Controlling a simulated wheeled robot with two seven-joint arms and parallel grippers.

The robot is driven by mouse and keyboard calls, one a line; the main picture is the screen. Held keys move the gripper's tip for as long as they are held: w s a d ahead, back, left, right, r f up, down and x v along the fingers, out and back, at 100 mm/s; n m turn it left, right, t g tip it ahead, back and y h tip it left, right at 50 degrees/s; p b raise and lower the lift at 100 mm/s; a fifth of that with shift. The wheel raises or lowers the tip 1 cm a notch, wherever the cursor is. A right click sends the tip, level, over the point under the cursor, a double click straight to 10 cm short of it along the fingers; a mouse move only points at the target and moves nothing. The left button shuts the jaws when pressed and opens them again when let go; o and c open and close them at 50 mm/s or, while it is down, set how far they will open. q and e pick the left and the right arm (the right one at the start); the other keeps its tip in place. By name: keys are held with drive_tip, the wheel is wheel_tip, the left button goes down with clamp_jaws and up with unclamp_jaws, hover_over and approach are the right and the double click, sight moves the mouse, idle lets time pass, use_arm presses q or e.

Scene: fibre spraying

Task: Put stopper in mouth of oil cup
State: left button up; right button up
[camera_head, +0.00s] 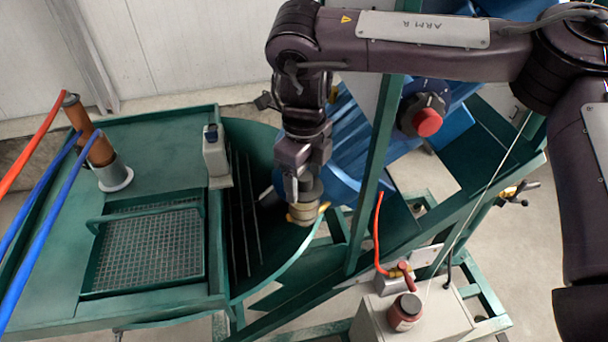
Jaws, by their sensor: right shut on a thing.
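My right gripper (302,196) hangs down in the middle of the view, over the edge of the green bin. It is shut on a small tan, rounded piece (303,214), which looks like the stopper; the fingers hide part of it. A dark red jar with a pale label (405,312), perhaps the oil cup, stands on a pale box at the lower right. The held piece is well apart from this jar, up and to its left. I cannot make out the jar's mouth clearly. My left gripper is not in view.
A green machine table with a mesh grid (150,248) fills the left. A white bottle with a dark cap (215,152) and an orange-brown cylinder (98,148) stand on it. A green post (376,180) and a red knob (427,122) are right of my gripper. A red hose (377,235) rises beside the pale box (445,315).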

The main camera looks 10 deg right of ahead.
sight(304, 175)
drive_tip(key=shift+w+f, duration=0.15)
drive_tip(key=shift+f, duration=0.15)
drive_tip(key=shift+f, duration=0.1)
drive_tip(key=o, duration=1)
drive_tip(key=shift+c, duration=0.2)
drive_tip(key=shift+r, duration=0.2)
wheel_tip(304, 175, up, 12)
drive_tip(key=shift+f, duration=0.15)
